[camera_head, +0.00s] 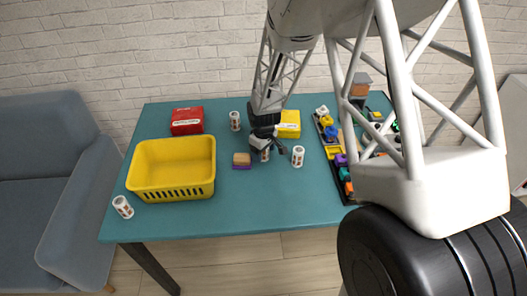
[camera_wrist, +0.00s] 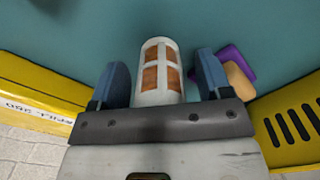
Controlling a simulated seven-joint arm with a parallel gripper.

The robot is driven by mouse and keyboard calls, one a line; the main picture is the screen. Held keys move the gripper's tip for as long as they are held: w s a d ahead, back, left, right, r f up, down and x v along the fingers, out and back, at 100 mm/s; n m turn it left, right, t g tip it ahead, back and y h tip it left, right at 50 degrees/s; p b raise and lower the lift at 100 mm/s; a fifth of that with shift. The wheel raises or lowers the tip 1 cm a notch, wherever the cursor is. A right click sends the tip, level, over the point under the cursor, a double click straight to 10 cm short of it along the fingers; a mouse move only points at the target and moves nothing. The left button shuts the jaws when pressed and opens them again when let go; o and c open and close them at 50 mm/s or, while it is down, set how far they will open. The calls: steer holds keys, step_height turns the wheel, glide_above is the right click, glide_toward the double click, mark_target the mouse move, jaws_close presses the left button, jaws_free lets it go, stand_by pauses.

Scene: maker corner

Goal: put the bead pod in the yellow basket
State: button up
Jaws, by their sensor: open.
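A white bead pod with brown windows (camera_wrist: 160,77) stands between the two blue fingers of my gripper (camera_wrist: 162,67), with a narrow gap on each side in the wrist view. In the head view my gripper (camera_head: 266,143) is low over the table at this pod (camera_head: 265,155), partly hiding it. The fingers are open. Similar pods stand behind (camera_head: 234,121), to the right (camera_head: 298,156) and at the table's front left (camera_head: 122,206). The yellow basket (camera_head: 172,186) stands on the left of the table and looks empty; its slotted wall edges into the wrist view (camera_wrist: 290,125).
A purple and tan block (camera_head: 241,161) lies just left of my gripper. A yellow box (camera_head: 289,124) is close behind right, and a red box (camera_head: 187,120) is behind the basket. A dark tray of coloured parts (camera_head: 347,188) is at right. The front middle table is clear.

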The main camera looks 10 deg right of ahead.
steer(key=c, duration=1.1)
steer(key=shift+r, duration=0.15)
steer(key=shift+r, duration=0.85)
steer(key=shift+s+r, duration=0.15)
steer(key=shift+r, duration=0.75)
steer(key=s+d, duration=0.1)
steer(key=s, duration=0.9)
steer(key=s+d+r, duration=0.1)
steer(key=s, duration=0.4)
steer(key=shift+s+d+r, duration=0.1)
steer(key=shift+s+d, duration=0.15)
steer(key=shift+d, duration=0.05)
